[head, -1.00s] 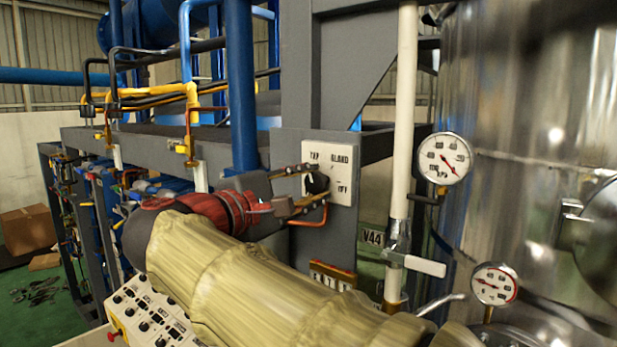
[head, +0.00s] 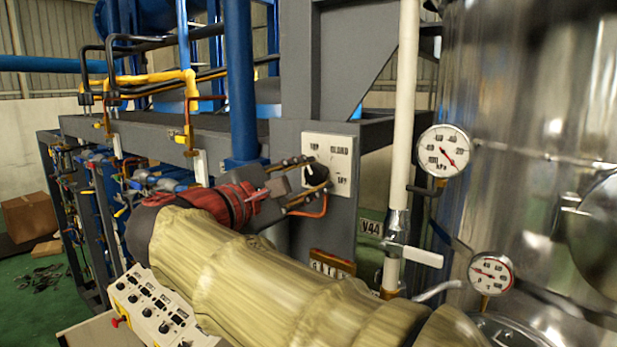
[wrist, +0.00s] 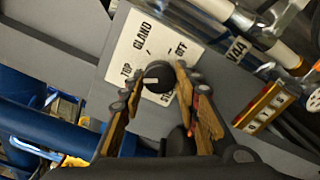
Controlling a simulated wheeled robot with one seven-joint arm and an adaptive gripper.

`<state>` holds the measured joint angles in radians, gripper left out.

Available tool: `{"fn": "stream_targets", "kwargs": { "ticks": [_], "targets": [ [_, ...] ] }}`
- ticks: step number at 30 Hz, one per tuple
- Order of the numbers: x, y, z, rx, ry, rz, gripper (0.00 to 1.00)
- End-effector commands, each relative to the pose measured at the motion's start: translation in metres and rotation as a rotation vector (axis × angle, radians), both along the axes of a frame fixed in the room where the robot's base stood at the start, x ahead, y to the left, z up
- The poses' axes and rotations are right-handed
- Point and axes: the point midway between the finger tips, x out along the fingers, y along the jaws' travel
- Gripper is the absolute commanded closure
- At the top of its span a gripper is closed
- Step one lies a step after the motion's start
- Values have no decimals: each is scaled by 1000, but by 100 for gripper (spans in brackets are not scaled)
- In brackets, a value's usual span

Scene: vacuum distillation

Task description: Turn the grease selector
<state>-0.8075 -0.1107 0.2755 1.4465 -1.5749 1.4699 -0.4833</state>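The grease selector is a round black knob (wrist: 158,77) with a pale mark on its face. It sits on a white plate (wrist: 138,42) lettered TOP, GLAND and OFF, with a fourth label partly hidden. In the wrist view, the pale mark lies on the knob's left side. My gripper (wrist: 160,84) is open, one finger on each side of the knob. Whether either finger touches it I cannot tell. In the head view, my gripper (head: 320,172) reaches the plate (head: 342,160) from the left, and its fingers partly cover the knob (head: 315,179).
A white pipe with a lever valve (head: 415,254) stands right of the plate, tagged V44 (head: 371,228). Two dial gauges (head: 444,151) and a large steel vessel (head: 530,130) are farther right. A grey frame post (head: 300,235) carries the plate.

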Motion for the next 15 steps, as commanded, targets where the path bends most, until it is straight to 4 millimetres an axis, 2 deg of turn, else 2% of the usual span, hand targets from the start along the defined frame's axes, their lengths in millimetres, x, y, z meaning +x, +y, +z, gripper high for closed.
{"fn": "stream_targets", "kwargs": {
  "ticks": [8, 15],
  "targets": [
    [0, 0, -1, 0, 0, 0, 52],
    [0, 0, 0, 0, 0, 0, 52]
  ]
}}
